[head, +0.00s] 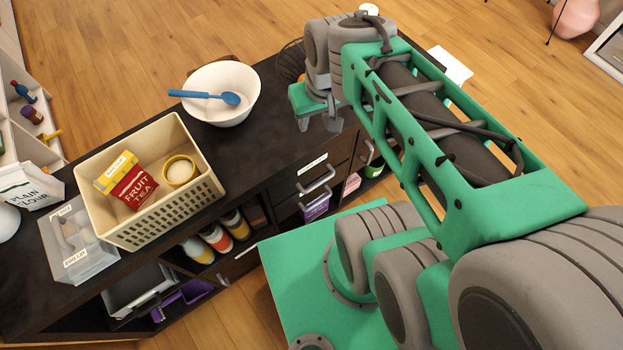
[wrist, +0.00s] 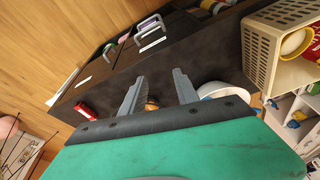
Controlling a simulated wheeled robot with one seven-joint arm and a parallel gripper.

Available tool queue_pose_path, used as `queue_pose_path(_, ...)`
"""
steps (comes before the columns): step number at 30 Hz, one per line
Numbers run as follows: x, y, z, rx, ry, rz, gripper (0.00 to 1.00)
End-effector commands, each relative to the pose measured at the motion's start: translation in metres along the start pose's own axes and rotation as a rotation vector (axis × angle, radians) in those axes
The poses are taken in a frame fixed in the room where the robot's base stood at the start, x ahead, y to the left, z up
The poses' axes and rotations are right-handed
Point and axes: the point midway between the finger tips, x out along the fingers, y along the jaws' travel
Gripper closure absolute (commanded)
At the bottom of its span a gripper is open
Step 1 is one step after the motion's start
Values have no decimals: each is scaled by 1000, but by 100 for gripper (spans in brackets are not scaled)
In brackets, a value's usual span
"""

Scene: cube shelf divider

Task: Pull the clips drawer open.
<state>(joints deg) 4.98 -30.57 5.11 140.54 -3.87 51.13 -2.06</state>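The dark cabinet front holds a drawer with a white label (head: 311,163) and a metal bar handle (head: 316,180); the label is too small to read, so I cannot tell whether it is the clips drawer. A second handle (head: 369,152) sits further right, partly hidden by my arm. The drawers look shut. In the wrist view two bar handles (wrist: 151,29) show beyond the counter's edge. My gripper (head: 320,124) is above the counter near its front edge, behind the drawer fronts and apart from the handles. In the wrist view its two fingers (wrist: 158,92) are spread and empty.
A cream basket (head: 205,190) with boxes and a yellow-rimmed cup stands on the counter (head: 262,150). A white bowl (head: 222,78) with a blue spoon is behind it. Open shelves below hold several jars (head: 216,238).

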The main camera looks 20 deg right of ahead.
Motion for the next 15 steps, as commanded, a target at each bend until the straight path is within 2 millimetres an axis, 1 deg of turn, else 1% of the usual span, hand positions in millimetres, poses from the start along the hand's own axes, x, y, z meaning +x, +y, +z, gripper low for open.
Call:
queue_pose_path(1,34,15,6,35,-64,-23,68)
queue_pose_path(2,52,23,9,56,-99,-47,70)
queue_pose_path(3,80,35,15,87,-148,-92,74)
queue_pose_path(4,101,44,21,115,-179,-133,76)
queue_pose_path(5,122,53,28,144,-206,-181,77)
queue_pose_path(6,148,63,37,188,-231,-248,77)
queue_pose_path(8,186,75,55,261,-252,-361,77)
queue_pose_path(9,210,82,67,315,-251,-442,77)
queue_pose_path(11,243,87,86,403,-227,-568,77)
queue_pose_path(12,263,88,98,467,-196,-655,77)
queue_pose_path(14,290,88,113,566,-124,-782,77)
queue_pose_path(15,305,86,121,635,-60,-863,77)
